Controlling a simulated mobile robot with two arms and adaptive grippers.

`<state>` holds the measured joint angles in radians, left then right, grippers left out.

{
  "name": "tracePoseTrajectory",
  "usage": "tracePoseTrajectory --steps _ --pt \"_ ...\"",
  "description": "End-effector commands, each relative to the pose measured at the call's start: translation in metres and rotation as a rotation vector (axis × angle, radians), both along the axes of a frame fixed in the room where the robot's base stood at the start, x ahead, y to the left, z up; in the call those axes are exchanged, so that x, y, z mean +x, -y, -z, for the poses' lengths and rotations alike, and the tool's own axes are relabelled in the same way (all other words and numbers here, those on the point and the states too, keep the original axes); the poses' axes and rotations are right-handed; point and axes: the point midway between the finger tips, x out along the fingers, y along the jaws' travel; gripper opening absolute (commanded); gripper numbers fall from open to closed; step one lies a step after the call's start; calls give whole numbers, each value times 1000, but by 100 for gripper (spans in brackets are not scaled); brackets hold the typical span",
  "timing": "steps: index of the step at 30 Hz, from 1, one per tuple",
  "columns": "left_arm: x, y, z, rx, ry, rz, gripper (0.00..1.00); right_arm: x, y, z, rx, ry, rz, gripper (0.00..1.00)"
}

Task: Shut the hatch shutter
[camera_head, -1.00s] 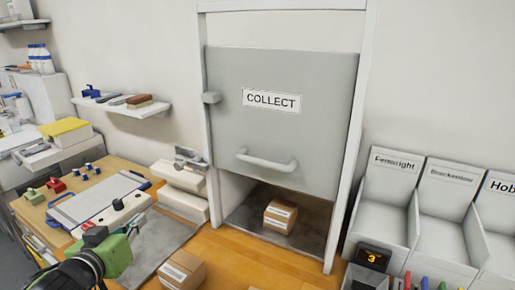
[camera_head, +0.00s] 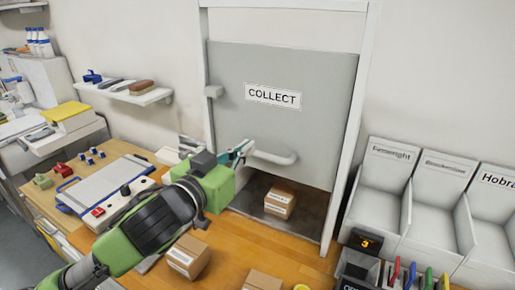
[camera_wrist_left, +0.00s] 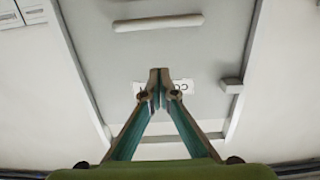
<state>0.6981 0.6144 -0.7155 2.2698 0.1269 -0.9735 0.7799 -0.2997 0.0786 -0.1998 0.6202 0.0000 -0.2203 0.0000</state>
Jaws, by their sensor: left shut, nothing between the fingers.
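The grey hatch shutter (camera_head: 310,130), marked COLLECT, hangs partly lowered in its white frame, with an open gap below it. Its white bar handle (camera_head: 275,158) is near the lower edge; my gripper hides the handle's left end. My left gripper (camera_head: 247,148) is shut and empty, with its fingertips in front of the handle's left end; I cannot tell whether they touch. In the left wrist view the shut fingertips (camera_wrist_left: 155,76) stand before the shutter panel (camera_wrist_left: 165,55), and the handle (camera_wrist_left: 158,22) shows apart from them. My right gripper is not in view.
A cardboard box (camera_head: 280,200) sits on the dark hatch floor under the shutter. Another box (camera_head: 188,257) stands on the wooden counter in front. Labelled white bins (camera_head: 385,190) are at the right, a wall shelf (camera_head: 125,93) at the left.

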Motion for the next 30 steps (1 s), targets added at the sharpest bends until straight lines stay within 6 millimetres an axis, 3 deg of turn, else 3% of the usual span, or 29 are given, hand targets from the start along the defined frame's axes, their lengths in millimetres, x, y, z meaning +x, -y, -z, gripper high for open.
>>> tracePoseTrajectory --steps 8,12,16,30 --pt "48 23 -1 0 -1 -1 0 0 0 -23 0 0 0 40" --pt "51 24 25 1 -5 0 0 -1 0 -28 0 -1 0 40" --pt "53 24 37 0 -2 -2 0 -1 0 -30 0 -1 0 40" --pt "53 25 44 -1 0 0 0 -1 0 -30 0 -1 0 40"
